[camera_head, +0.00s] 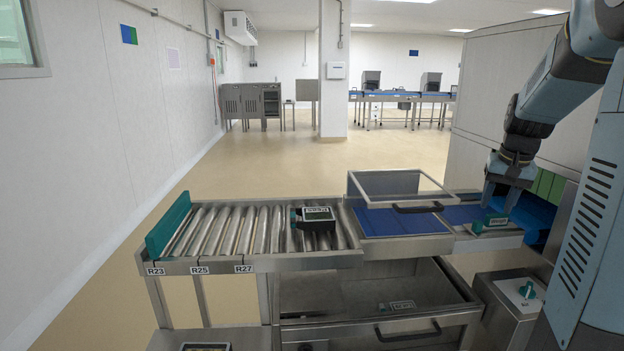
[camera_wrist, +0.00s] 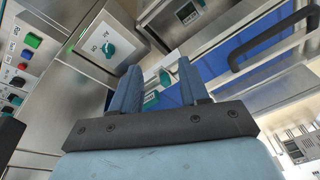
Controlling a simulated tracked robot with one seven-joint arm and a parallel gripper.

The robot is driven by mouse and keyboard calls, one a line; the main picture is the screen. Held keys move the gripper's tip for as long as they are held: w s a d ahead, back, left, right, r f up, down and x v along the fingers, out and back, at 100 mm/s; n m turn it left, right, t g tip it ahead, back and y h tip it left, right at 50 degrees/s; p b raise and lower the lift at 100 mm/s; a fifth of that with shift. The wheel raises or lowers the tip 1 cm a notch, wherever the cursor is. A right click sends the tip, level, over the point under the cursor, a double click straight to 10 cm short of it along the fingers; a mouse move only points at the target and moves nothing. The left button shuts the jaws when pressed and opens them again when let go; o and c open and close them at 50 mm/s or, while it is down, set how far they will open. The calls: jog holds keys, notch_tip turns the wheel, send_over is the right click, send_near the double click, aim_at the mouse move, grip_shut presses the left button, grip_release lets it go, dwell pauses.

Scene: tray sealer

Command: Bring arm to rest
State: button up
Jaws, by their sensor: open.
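My gripper (camera_head: 499,204) hangs from my raised arm at the right of the head view, fingers pointing down over the right end of the conveyor line. In the wrist view my gripper (camera_wrist: 160,72) shows two blue fingers spread apart with nothing held between them. A small teal piece with a label (camera_head: 492,223) lies just below the fingers on the steel end of the line. A teal part (camera_wrist: 152,97) also shows between the fingers in the wrist view. I cannot tell whether the fingertips touch anything.
The sealer's clear lid (camera_head: 400,183) stands raised over a blue belt (camera_head: 395,222). A dark labelled tray (camera_head: 318,214) sits on the rollers (camera_head: 240,228). A steel box with a teal knob (camera_head: 524,292) and a tall cabinet (camera_head: 535,90) stand close to my arm. The floor behind is open.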

jog(key=s+a+r+n+t, duration=0.1)
jog(key=s+a+n, duration=0.1)
jog(key=s+a, duration=0.8)
jog(key=s+a+r+n+t, duration=0.2)
jog(key=s+a+n, duration=0.1)
jog(key=s+a, duration=0.7)
jog(key=shift+s+a+r, duration=0.3)
jog(key=shift+s+a, duration=0.1)
jog(key=shift+s, duration=0.65)
